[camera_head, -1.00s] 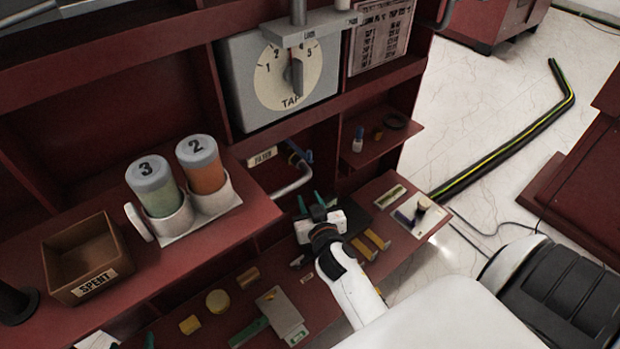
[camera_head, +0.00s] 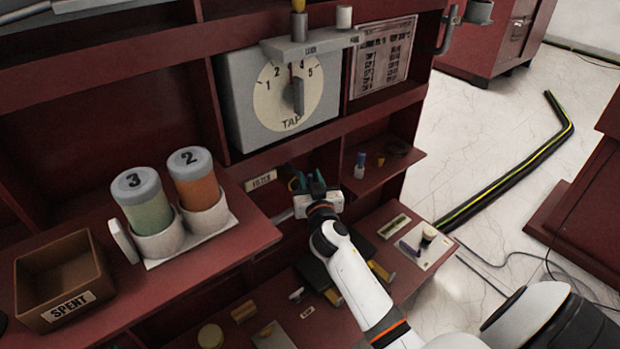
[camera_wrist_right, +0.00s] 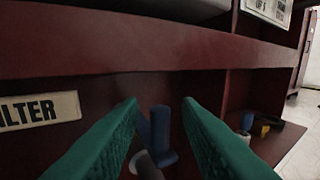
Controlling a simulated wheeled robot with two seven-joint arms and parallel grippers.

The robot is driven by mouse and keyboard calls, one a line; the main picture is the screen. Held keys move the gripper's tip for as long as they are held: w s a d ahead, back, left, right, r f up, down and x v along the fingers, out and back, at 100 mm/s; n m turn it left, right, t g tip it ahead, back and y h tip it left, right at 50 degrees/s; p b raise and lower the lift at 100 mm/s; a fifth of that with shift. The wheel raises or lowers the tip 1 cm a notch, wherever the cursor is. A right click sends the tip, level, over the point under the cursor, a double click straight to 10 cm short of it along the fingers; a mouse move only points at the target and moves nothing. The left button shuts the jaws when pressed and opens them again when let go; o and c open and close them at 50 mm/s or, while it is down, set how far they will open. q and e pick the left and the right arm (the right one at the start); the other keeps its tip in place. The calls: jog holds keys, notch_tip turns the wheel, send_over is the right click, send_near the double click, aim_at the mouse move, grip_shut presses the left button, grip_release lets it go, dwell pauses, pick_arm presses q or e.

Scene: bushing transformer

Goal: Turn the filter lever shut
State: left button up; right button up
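The filter lever (camera_wrist_right: 162,135) is blue and shows between my right gripper's fingers in the right wrist view, joined to a grey pipe end (camera_wrist_right: 145,165). In the head view the lever is mostly hidden behind my right gripper (camera_head: 308,182). The gripper's green fingers are apart, one on each side of the lever, with gaps visible; I cannot tell how deep the lever sits between them. The FILTER label (camera_head: 261,180) is on the panel left of the gripper; it also shows in the right wrist view (camera_wrist_right: 40,111). My left gripper is not in view.
A grey tap dial box (camera_head: 285,95) is above the gripper. A side shelf (camera_head: 385,165) with small items is to the right. Canisters 3 (camera_head: 140,200) and 2 (camera_head: 193,180) and the SPENT box (camera_head: 62,280) stand left. The lower shelf (camera_head: 345,335) holds several parts.

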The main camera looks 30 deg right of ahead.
jog(key=shift+w+d, duration=0.2)
jog(key=shift+w, duration=0.3)
grip_shut()
